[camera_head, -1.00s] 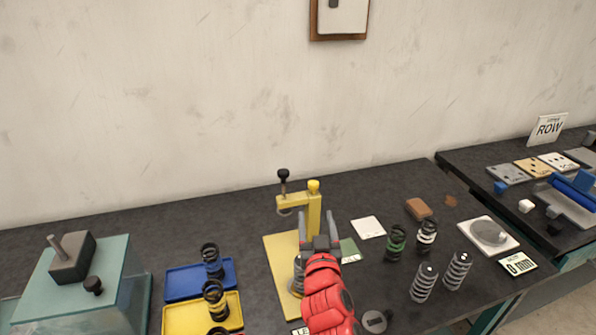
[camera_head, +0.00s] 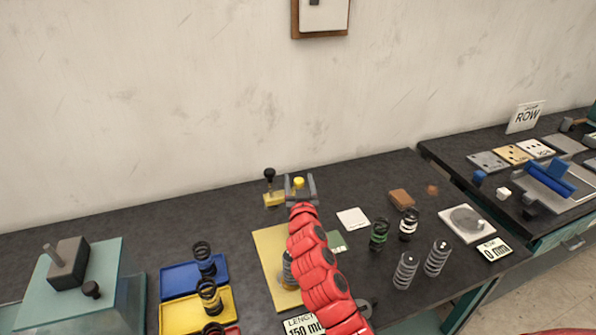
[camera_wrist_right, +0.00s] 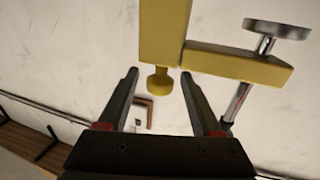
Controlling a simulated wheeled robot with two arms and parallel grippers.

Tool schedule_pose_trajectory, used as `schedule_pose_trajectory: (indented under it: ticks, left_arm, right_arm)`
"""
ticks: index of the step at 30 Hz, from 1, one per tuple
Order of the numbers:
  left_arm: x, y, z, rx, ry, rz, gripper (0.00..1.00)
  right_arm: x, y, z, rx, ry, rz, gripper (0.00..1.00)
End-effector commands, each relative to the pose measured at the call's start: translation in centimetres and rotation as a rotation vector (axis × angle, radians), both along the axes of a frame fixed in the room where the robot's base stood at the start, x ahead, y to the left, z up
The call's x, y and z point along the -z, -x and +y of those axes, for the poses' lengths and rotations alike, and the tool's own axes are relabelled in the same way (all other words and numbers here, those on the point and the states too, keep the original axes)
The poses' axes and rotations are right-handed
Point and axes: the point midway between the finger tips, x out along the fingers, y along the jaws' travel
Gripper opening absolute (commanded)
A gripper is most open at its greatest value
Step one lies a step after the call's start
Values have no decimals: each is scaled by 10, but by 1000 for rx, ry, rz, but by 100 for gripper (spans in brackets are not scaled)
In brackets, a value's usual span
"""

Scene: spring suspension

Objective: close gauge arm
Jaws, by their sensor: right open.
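The yellow gauge stands on a yellow base plate (camera_head: 268,250) in the head view. Its gauge arm (camera_head: 273,198) points left and carries a black-topped rod; this arm also shows in the wrist view (camera_wrist_right: 235,66). A yellow knob (camera_head: 299,183) sits at the top of the gauge. My right gripper (camera_head: 300,187) is open, with its fingers either side of the knob. In the wrist view a yellow knob (camera_wrist_right: 160,80) lies between the fingertips, with gaps on both sides. My right arm hides the post and part of a spring (camera_head: 287,270). My left gripper is not in view.
A length display (camera_head: 303,325) stands in front of the gauge. Blue (camera_head: 180,283) and yellow (camera_head: 185,320) trays with dark springs lie to the left. A scale (camera_head: 467,223) lies farther right. The wall is behind.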

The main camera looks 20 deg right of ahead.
Motion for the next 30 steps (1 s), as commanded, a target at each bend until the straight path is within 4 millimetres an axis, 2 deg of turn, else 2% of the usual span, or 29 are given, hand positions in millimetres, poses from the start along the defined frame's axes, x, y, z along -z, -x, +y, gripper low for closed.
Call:
schedule_pose_trajectory:
  ticks: [3, 9, 20, 30]
  left_arm:
    - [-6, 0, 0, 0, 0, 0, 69]
    - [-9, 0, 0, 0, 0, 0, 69]
    - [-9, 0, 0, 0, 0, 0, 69]
    - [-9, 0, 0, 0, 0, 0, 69]
  right_arm:
    - [-1, -14, -3, 0, 0, 1, 66]
    - [0, -27, -6, 1, -1, 1, 66]
    - [1, -30, -7, -1, 0, 1, 66]
    - [1, -30, -7, -1, 0, 1, 5]
